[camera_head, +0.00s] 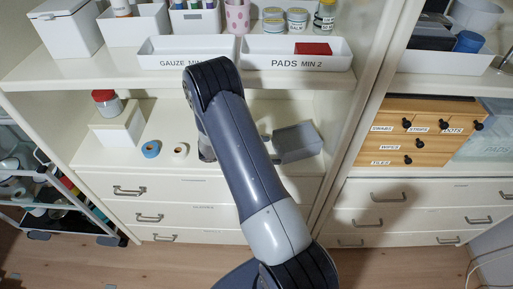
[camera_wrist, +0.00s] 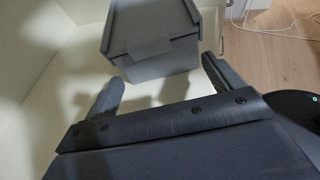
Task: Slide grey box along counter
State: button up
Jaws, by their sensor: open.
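The grey box (camera_head: 297,142) stands on the white counter (camera_head: 245,173) to the right of my arm in the head view. In the wrist view the grey box (camera_wrist: 152,40) is just ahead of my gripper (camera_wrist: 165,85), with its near end facing the jaws. My gripper is open, with one finger on each side and an empty gap between them. I cannot tell whether a finger touches the box. In the head view my arm hides most of the gripper.
A white box (camera_head: 118,128) with a red-lidded jar (camera_head: 106,102), a blue tape roll (camera_head: 151,149) and a pale roll (camera_head: 180,151) are at the left of the counter. A shelf with labelled trays (camera_head: 297,62) hangs above. A divider (camera_head: 345,150) stands right of the grey box.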

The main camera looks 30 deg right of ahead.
aim_at(277, 150)
jog(key=shift+o, duration=1.1)
jog(key=shift+p+x, duration=0.4)
jog(key=shift+x, duration=2.05)
jog(key=shift+c, duration=0.3)
jog(key=c, duration=0.9)
jog(key=shift+o, duration=0.2)
jog(key=shift+w+a+b, duration=0.15)
jog(key=shift+a+b, duration=0.1)
jog(key=shift+a, duration=0.6)
jog(key=shift+w+a+b, duration=0.2)
jog(key=shift+a+b, duration=0.05)
jog(key=shift+a, duration=0.55)
jog(key=o, duration=0.9)
jog(key=b+v, duration=0.2)
jog(key=v, duration=0.9)
jog(key=shift+d, duration=0.15)
